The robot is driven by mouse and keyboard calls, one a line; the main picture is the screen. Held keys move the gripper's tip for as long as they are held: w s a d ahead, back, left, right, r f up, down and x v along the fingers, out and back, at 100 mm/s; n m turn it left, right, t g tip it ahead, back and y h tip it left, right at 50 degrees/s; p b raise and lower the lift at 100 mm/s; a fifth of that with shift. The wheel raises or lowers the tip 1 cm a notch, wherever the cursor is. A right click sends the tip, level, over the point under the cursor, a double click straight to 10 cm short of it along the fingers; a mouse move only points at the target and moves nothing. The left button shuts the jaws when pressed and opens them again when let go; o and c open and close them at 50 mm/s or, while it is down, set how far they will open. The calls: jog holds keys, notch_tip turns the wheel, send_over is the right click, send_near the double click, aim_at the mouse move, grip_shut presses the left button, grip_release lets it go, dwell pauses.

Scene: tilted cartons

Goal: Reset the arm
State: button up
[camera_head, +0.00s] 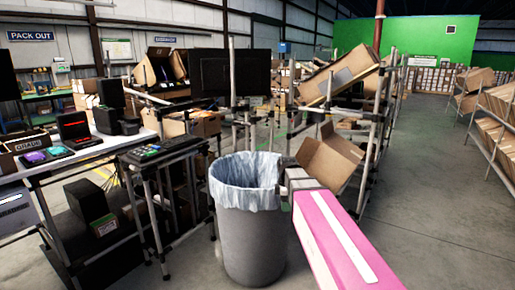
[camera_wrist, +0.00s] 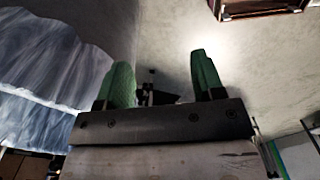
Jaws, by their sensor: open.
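My gripper (camera_wrist: 162,78) shows in the wrist view with its two green fingers standing well apart. Nothing is visible held between them. A grey bin (camera_head: 252,240) with a pale plastic liner (camera_head: 247,175) stands at the middle of the head view. The liner (camera_wrist: 45,75) also shows at the left of the wrist view, beside the fingers. Bare floor lies behind the fingers there. I cannot make out the fingertips in the head view.
A workbench (camera_head: 80,150) with devices stands at the left. A rack on the right of the bin holds a tilted open carton (camera_head: 328,158) and a higher tilted carton (camera_head: 340,75). More cartons (camera_head: 495,105) line the far right. The concrete aisle (camera_head: 425,160) between is clear.

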jog(key=s+d+f+m, duration=0.3)
jog(key=s+f+m, duration=0.4)
jog(key=m, duration=0.2)
jog(key=s+d+f+m, duration=0.4)
jog(key=s+f+m, duration=0.3)
jog(key=f+m, duration=0.1)
jog(key=shift+m, duration=0.5)
jog(key=shift+d, duration=0.1)
jog(key=shift+c, duration=0.3)
